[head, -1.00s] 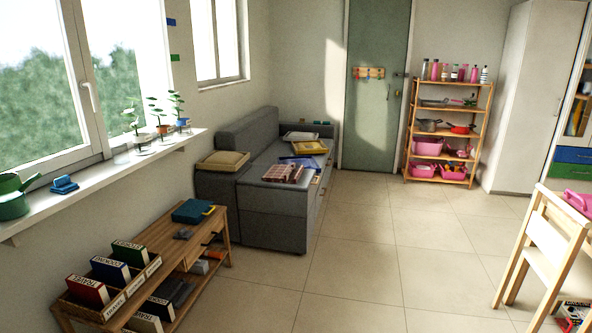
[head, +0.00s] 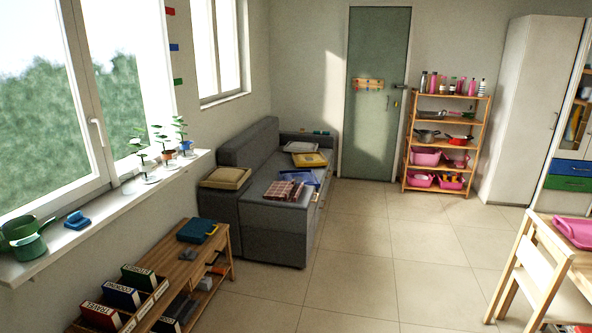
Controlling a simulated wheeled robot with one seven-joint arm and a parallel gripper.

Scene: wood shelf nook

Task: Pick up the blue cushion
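A grey sofa (head: 268,223) stands against the left wall, past the window. On its seat lies a flat blue item (head: 312,177), which looks like the blue cushion, though it is small and partly covered. A yellow flat item (head: 309,159) lies just behind it, and a red-and-white checked cushion or cloth (head: 284,190) lies in front of it, at its left. A pale item (head: 300,146) lies farther back. My gripper is not in view.
A wooden bench (head: 212,262) with book boxes stands at the lower left, before the sofa. A wooden table and chair (head: 541,262) stand at the right. A shelf rack (head: 445,147) stands by the green door. The tiled floor (head: 370,250) between is clear.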

